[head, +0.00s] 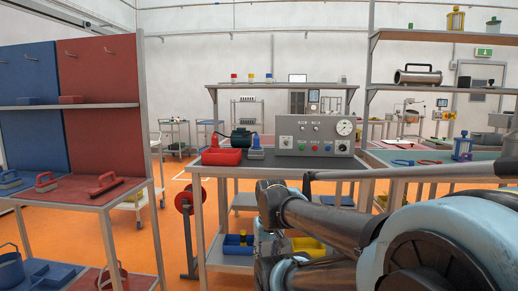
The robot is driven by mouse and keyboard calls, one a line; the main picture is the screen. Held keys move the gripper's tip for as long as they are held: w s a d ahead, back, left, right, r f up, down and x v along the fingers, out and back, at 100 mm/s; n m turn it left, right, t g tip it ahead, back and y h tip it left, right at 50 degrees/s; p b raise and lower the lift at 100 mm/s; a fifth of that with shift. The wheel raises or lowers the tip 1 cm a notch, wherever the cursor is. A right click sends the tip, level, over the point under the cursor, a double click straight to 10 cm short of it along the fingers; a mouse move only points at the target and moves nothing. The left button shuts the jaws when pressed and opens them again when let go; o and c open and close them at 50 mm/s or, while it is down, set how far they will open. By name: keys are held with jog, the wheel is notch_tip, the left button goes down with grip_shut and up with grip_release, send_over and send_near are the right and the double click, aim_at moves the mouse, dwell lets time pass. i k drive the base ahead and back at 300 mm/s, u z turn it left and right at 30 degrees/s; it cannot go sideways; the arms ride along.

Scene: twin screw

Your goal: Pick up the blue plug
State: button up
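A small blue item (256,148) stands on the grey workbench (290,172), between the red tray and the control panel. It is the likeliest blue plug, but it is too small to be sure. A small blue-topped piece (269,78) also stands on the shelf above the bench, beside a yellow one and a red one. My arm reaches in from the right and folds down in front of the bench. My gripper's fingers do not show.
A red tray (222,157) and a dark green device (241,137) sit left of the blue item. A grey control panel (316,137) with a gauge stands right. A red and blue rack (99,104) fills the left. Orange floor (155,240) is open between rack and bench.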

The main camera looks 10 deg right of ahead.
aim_at(257, 139)
jog(key=z, duration=0.1)
jog(key=k, duration=0.1)
jog(key=z, duration=0.45)
jog(key=i, duration=1)
